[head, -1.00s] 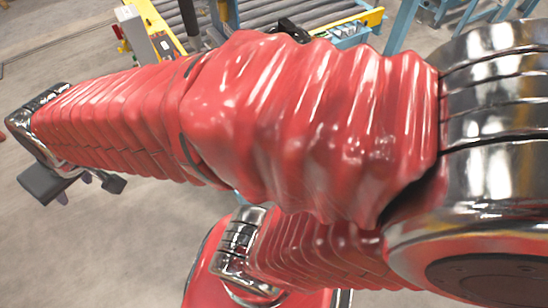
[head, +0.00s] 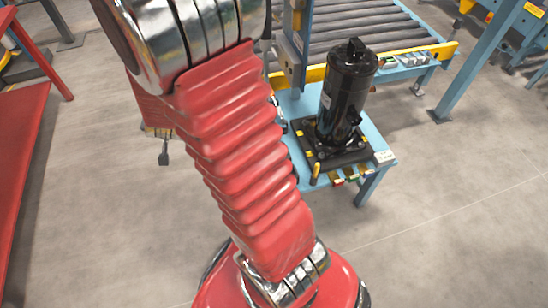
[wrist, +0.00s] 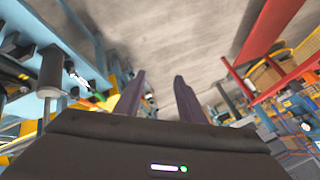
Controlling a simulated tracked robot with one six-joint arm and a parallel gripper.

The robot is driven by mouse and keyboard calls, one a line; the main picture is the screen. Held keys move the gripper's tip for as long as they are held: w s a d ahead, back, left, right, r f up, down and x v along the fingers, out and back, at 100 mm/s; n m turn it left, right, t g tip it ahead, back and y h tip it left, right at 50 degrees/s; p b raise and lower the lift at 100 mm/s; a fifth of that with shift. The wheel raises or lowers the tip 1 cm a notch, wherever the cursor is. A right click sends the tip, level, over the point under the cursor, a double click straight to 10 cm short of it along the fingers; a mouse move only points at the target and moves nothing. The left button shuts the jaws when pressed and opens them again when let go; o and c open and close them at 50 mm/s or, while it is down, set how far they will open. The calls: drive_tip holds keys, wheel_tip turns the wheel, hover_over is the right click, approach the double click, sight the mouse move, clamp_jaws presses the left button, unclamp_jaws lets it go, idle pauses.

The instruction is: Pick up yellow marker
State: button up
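A small upright yellow piece (head: 316,173), which looks like the yellow marker, stands at the near left corner of the dark pallet plate in the head view. The plate (head: 350,157) lies on a light blue table (head: 378,140) and bears a tall black compressor (head: 345,95). My gripper (wrist: 160,78) shows in the wrist view with its two dark fingers apart and nothing between them. I cannot pick out the marker for certain in the wrist view.
A roller conveyor (head: 362,28) with a yellow rail runs behind the table. Small coloured items (head: 352,179) line the table's front edge. A blue post (head: 487,62) stands at the right and a red table (head: 22,160) at the left. The floor in front is clear.

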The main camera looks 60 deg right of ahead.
drive_tip(key=s+d+f+m+g+h, duration=0.2)
drive_tip(key=s+d+f+m+h, duration=0.15)
drive_tip(key=d+f, duration=0.55)
drive_tip(key=m+g+h, duration=0.5)
drive_tip(key=m+g, duration=0.1)
drive_tip(key=g, duration=0.5)
approach(314, 173)
drive_tip(key=s, duration=0.1)
drive_tip(key=shift+d, duration=0.45)
drive_tip(key=shift+d, duration=0.1)
drive_tip(key=shift+x, duration=4.25)
drive_tip(key=shift+w, duration=0.1)
